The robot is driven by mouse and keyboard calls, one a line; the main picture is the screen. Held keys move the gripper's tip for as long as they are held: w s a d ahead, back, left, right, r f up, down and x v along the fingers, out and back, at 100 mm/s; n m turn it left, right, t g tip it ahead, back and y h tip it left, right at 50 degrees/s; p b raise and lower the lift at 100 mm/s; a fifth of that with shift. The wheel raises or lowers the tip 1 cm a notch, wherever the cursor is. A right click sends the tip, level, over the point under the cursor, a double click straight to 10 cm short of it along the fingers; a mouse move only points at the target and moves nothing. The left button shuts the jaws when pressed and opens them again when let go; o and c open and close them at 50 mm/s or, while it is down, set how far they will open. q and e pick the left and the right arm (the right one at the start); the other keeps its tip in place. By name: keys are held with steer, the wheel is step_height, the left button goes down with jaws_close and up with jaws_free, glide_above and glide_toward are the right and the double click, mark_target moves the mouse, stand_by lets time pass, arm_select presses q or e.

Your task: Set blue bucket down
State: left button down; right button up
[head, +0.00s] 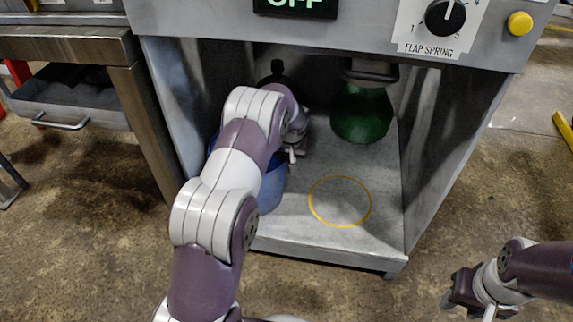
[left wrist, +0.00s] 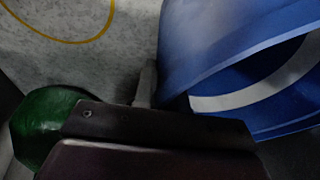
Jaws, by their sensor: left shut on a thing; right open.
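The blue bucket (head: 271,190) is inside the open bay of the machine, at its left side, mostly hidden behind my left arm. In the left wrist view the bucket (left wrist: 215,40) fills the upper right, with its rim and a pale band inside showing. My left gripper (head: 296,152) is shut on the bucket at its rim; the fingers show partly in the left wrist view (left wrist: 155,88). I cannot tell whether the bucket's base touches the bay floor (head: 300,235). My right gripper (head: 460,292) is open and empty, outside the bay at the lower right.
A yellow ring (head: 340,227) marks the bay floor right of the bucket, and nothing stands in it. A green rounded object (head: 362,115) hangs under the machine's spout behind the ring. Metal side walls (head: 455,150) bound the bay. A dark bottle-like shape (head: 277,69) shows at the back.

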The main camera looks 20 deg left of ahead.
arm_select(q)
steer(key=shift+r, duration=0.15)
steer(key=c, duration=1.6)
jaws_free()
steer(key=shift+f, duration=0.2)
steer(key=o, duration=0.4)
steer(key=p+v, duration=0.5)
steer(key=v, duration=0.4)
steer(key=s+d+r+m, duration=0.1)
steer(key=s+d+r, duration=0.1)
steer(key=s, duration=0.7)
steer(key=s+d+r+m+h, duration=0.1)
steer(key=s+d+r, duration=0.2)
steer(key=s, duration=0.6)
steer(key=s+d+r+m+h, duration=0.1)
steer(key=s+d, duration=0.3)
steer(key=s, duration=0.5)
steer(key=shift+d+r+m+g, duration=0.35)
steer(key=shift+r+m+g, duration=0.05)
steer(key=shift+r+m, duration=0.25)
